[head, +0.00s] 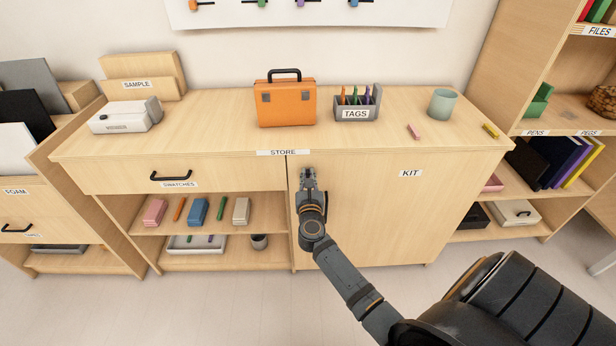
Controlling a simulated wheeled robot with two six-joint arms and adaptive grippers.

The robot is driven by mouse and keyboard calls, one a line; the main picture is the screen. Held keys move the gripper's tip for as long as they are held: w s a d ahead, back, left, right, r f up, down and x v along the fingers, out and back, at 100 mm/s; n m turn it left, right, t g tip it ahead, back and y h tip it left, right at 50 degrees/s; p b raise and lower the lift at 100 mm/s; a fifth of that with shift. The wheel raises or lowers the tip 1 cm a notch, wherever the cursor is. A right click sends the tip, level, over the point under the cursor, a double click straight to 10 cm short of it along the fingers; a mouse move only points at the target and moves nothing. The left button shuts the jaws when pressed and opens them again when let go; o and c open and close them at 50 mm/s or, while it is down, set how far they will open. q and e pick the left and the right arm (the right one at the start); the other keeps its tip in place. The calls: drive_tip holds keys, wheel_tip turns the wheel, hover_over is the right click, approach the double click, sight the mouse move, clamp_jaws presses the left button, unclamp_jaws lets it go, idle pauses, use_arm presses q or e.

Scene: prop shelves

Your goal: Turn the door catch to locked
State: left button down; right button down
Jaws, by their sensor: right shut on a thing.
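The cabinet door (375,215) labelled KIT is closed, in the right half of the wooden STORE cabinet. My right gripper (308,175) is at the door's upper left corner, just right of the seam with the open shelves. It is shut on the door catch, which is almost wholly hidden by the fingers. I cannot tell which way the catch is turned. My left gripper is not in view.
On the cabinet top (220,108) stand an orange case (286,106), a grey TAGS holder (356,113) and a teal cup (442,104). A SWATCHES drawer (215,178) is shut at left. The floor in front looks clear.

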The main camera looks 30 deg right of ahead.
drive_tip(key=shift+a+r+n+p, duration=0.1)
drive_tip(key=shift+n+p, duration=0.55)
drive_tip(key=shift+n, duration=0.15)
drive_tip(key=shift+w+a+f+n+p, duration=0.25)
drive_tip(key=shift+n+p, duration=1.05)
drive_tip(key=shift+n, duration=1.4)
drive_tip(key=shift+w+a+f+n+p, duration=0.15)
drive_tip(key=shift+f+n+p, duration=0.25)
drive_tip(key=shift+n+p, duration=1.65)
drive_tip(key=shift+w+a+f+n+p, duration=0.1)
drive_tip(key=shift+a+f+n+p, duration=0.4)
drive_tip(key=shift+n, duration=2.85)
drive_tip(key=shift+d+r, duration=0.1)
drive_tip(key=shift+d, duration=0.1)
drive_tip(key=c, duration=1.4)
unclamp_jaws()
drive_tip(key=shift+s, duration=0.15)
